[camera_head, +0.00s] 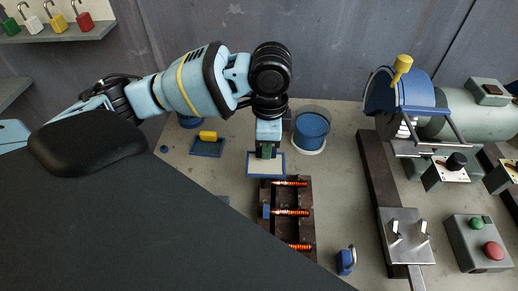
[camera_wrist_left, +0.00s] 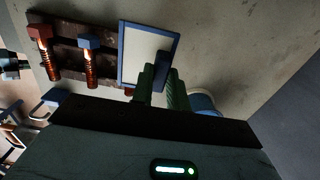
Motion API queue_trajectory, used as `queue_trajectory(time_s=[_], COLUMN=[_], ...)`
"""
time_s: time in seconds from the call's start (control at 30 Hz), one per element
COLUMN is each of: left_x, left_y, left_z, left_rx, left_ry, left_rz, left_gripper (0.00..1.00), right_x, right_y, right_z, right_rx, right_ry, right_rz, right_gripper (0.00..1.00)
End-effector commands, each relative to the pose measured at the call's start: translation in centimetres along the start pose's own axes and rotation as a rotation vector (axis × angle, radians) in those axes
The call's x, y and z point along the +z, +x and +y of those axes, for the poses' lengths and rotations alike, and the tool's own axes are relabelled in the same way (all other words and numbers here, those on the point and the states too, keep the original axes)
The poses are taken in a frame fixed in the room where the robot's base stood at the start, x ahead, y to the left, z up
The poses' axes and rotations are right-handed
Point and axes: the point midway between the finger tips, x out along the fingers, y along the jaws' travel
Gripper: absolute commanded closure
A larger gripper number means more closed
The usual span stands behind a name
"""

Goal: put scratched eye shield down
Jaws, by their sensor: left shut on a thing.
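The eye shield (camera_head: 265,172) is a flat pane in a blue rectangular frame, just behind the dark brown rack on the table. In the left wrist view the eye shield (camera_wrist_left: 145,50) shows a pale pane with a dark blue block at one edge. I cannot make out scratches. My left gripper (camera_head: 266,153) reaches down from above and is shut on the shield. Its green fingers (camera_wrist_left: 163,82) close at that dark block in the wrist view. I cannot tell whether the shield touches the table. My right gripper is in neither view.
The dark rack (camera_head: 291,198) holds copper-coloured coiled pieces. A blue round container (camera_head: 311,130) stands right of my gripper. A blue tray with a yellow block (camera_head: 208,135) lies left. A grinder-like machine (camera_head: 400,92) and a button box (camera_head: 480,245) stand right.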

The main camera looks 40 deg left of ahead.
Motion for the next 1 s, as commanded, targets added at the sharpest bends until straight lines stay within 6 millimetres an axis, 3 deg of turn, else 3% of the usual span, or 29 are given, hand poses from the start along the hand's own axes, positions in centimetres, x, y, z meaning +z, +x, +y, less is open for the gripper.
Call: queue_trajectory(time_s=[0.7, 1.0], left_x=[-0.2, -0.1], left_y=[-2.1, -2.9], left_z=[-6.6, -8.2], left_rx=[-0.007, -0.014], left_ry=[1.23, 1.553], left_rz=[0.005, 0.008], left_gripper=[1.0, 1.0], right_x=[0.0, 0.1], right_y=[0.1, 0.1], right_z=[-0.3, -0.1], right_rx=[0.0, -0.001], right_ry=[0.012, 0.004], right_rz=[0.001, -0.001], right_gripper=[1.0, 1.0])
